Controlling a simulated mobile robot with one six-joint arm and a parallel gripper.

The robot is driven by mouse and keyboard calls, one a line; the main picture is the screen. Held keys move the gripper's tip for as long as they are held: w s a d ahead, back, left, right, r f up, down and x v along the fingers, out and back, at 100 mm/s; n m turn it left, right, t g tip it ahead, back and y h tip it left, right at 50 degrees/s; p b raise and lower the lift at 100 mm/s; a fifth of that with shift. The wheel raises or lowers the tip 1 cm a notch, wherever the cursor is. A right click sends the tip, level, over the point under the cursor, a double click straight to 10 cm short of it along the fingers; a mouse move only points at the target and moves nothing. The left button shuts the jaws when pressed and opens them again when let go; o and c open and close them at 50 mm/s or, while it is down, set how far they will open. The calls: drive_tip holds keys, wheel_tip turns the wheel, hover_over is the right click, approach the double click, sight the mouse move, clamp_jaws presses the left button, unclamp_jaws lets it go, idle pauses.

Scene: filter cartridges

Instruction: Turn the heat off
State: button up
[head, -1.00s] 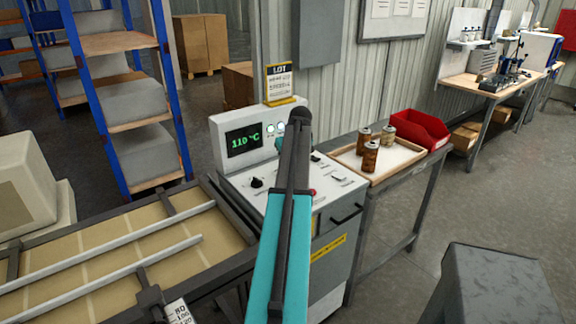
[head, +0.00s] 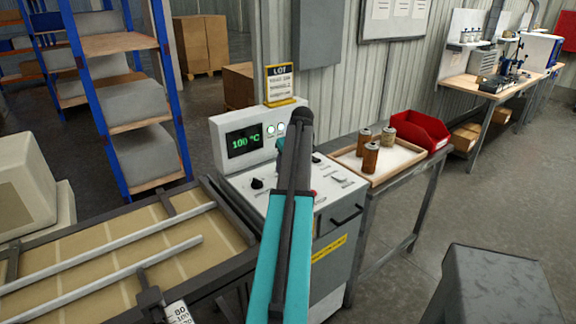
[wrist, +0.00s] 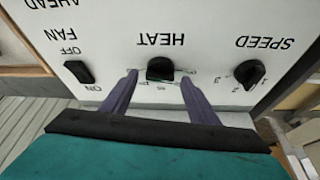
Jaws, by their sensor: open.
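The black HEAT knob (wrist: 160,69) sits on a white panel, its label upside down in the wrist view. My gripper (wrist: 159,80) is open, with one finger on each side of the knob. I cannot tell whether either finger touches it. In the head view my arm hides the HEAT knob on the control cabinet (head: 330,262). The cabinet's display (head: 244,141) reads 100 °C in green.
A LOT sign (head: 280,83) stands on the display housing. A tray (head: 352,174) with several cartridges and a red bin (head: 419,130) sit right of the cabinet. A conveyor (head: 100,280) lies left.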

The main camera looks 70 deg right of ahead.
drive_tip(key=b+v, duration=0.2)
drive_tip(key=v, duration=1.2)
drive_tip(key=shift+b, duration=0.35)
drive_tip(key=shift+f, duration=0.1)
idle(0.3)
